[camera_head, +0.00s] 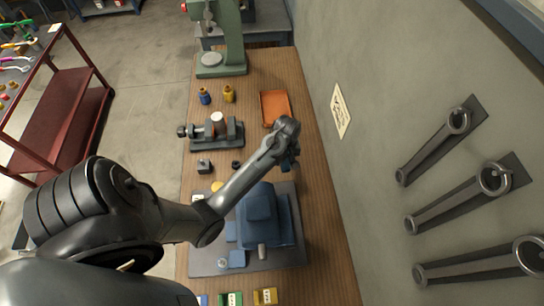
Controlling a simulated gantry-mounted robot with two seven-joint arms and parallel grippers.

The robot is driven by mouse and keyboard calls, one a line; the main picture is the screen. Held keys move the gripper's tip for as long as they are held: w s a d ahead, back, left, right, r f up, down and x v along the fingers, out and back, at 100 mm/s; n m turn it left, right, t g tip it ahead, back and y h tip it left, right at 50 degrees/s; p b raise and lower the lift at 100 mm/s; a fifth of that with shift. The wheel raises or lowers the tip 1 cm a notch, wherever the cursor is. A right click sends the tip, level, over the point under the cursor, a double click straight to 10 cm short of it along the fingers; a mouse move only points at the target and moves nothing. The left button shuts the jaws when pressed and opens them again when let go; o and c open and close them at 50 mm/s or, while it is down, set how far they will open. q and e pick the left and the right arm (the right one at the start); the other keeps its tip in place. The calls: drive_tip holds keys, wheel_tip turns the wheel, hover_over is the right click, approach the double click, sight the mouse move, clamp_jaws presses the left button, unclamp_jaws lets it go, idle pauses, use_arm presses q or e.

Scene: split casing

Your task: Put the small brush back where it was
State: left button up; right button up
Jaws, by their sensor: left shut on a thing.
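My left arm comes in from the left and reaches across the bench. My left gripper (291,160) points down above the bench's right side, between the orange tray and the blue casing (265,216). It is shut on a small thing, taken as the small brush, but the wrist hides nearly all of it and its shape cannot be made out. The orange tray (274,106) lies beyond the gripper, near the wall, and looks empty. The blue casing sits on a grey mat (206,264). My right gripper is not in view.
A vise (213,133) stands on the wooden bench (257,70) left of the tray. A blue bottle (204,96) and a yellow bottle (229,94) stand behind it. A green machine (225,40) is at the far end. The wall bounds the right side.

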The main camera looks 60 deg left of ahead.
use_arm(q)
drive_tip(key=a+f, duration=0.1)
drive_tip(key=a, duration=0.2)
drive_tip(key=a+f, duration=0.2)
drive_tip(key=a, duration=0.1)
drive_tip(key=a+f, duration=0.2)
drive_tip(key=a, duration=0.1)
drive_tip(key=shift+s+f, duration=0.1)
drive_tip(key=shift+s, duration=0.2)
drive_tip(key=shift+f, duration=2.05)
drive_tip(key=shift+f, duration=0.1)
drive_tip(key=o, duration=1.1)
drive_tip(key=shift+r, duration=0.4)
wheel_tip(320, 180, up, 12)
drive_tip(key=shift+f+p, duration=0.25)
drive_tip(key=shift+p, duration=0.05)
